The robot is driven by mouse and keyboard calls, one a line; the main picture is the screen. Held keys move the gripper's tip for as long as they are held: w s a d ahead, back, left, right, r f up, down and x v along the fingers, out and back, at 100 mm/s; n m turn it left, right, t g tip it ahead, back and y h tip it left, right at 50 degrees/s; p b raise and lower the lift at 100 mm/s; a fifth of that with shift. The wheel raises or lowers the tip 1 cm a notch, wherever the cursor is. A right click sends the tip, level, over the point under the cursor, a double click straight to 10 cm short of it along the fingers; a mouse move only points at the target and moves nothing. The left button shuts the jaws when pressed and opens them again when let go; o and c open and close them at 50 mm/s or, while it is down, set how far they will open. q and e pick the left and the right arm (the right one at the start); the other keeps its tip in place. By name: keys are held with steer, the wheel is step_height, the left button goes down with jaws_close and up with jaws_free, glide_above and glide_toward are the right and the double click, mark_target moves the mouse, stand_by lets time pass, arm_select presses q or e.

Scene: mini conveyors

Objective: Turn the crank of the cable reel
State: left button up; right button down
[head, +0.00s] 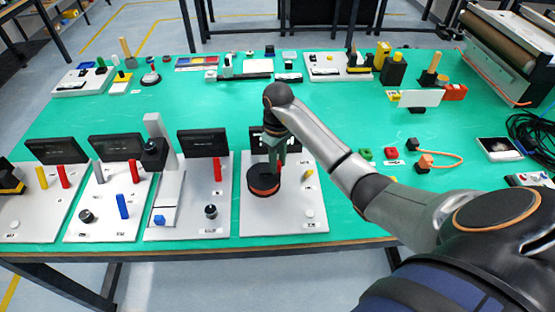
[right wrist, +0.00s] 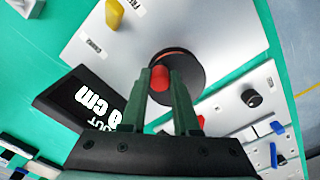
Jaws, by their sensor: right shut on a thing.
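The cable reel (head: 262,183) is a dark round drum with an orange-red band, on a light grey panel (head: 285,222) at the front middle of the table. Its red crank handle (right wrist: 160,79) stands up off-centre on the drum. My right gripper (head: 277,168) reaches down over the reel. In the right wrist view its green fingers (right wrist: 163,76) are shut on the red handle, one on each side. The reel's black display (right wrist: 88,101) shows "OUT" and a reading in cm, partly hidden by my gripper. My left gripper is not in view.
A neighbouring panel (head: 188,225) with a red post (head: 217,169) and black knob (head: 210,211) stands left. An orange cable (head: 447,159) lies right.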

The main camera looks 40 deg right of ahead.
steer(key=shift+s+a+m, duration=0.1)
steer(key=shift+m, duration=0.3)
stand_by(0.3)
steer(key=c, duration=0.7)
jaws_free()
steer(key=shift+o, duration=0.2)
steer(key=shift+r, duration=0.1)
